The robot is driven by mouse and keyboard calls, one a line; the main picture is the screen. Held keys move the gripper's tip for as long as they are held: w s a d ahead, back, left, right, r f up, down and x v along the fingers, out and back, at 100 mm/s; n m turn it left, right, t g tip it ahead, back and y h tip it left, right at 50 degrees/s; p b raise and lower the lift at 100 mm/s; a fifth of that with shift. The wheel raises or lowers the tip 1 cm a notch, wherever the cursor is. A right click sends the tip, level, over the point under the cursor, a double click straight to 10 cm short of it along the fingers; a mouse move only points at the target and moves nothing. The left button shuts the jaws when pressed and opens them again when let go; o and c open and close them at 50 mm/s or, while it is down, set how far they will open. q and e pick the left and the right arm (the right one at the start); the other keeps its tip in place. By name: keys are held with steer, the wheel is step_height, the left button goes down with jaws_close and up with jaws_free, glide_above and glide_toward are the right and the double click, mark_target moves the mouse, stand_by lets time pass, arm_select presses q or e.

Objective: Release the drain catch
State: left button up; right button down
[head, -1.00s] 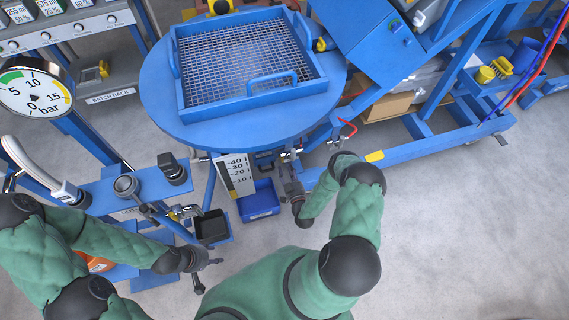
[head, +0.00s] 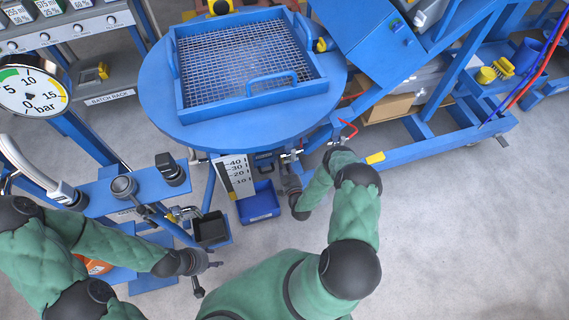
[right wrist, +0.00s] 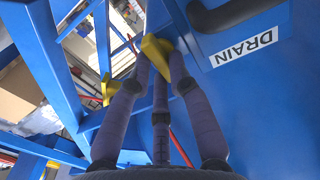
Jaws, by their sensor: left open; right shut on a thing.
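In the right wrist view a yellow catch (right wrist: 158,53) sits on a blue panel beside the white DRAIN label (right wrist: 244,52). My right gripper (right wrist: 160,75) is shut on the yellow catch, its grey fingers meeting around it. In the head view my right gripper (head: 287,168) is below the rim of the round blue table, where the catch cannot be made out. My left gripper (head: 214,265) is open and empty, low over the floor, left of centre and away from the catch.
A black handle (right wrist: 232,14) is beside the label. A blue bin (head: 259,203) and a black tray (head: 211,229) stand below the round table (head: 160,95). A blue frame (head: 425,140) lies to the right. The floor at the lower right is clear.

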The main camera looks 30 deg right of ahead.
steer(key=shift+m, duration=0.4)
steer(key=shift+f+m, duration=0.15)
steer(key=shift+m, duration=2.65)
steer(key=shift+f+m, duration=0.2)
steer(key=shift+m, duration=2.6)
steer(key=shift+f+m, duration=0.15)
steer(key=shift+m, duration=2.95)
steer(key=c, duration=1.1)
jaws_free()
steer(key=shift+c, duration=0.2)
steer(key=shift+s, duration=0.1)
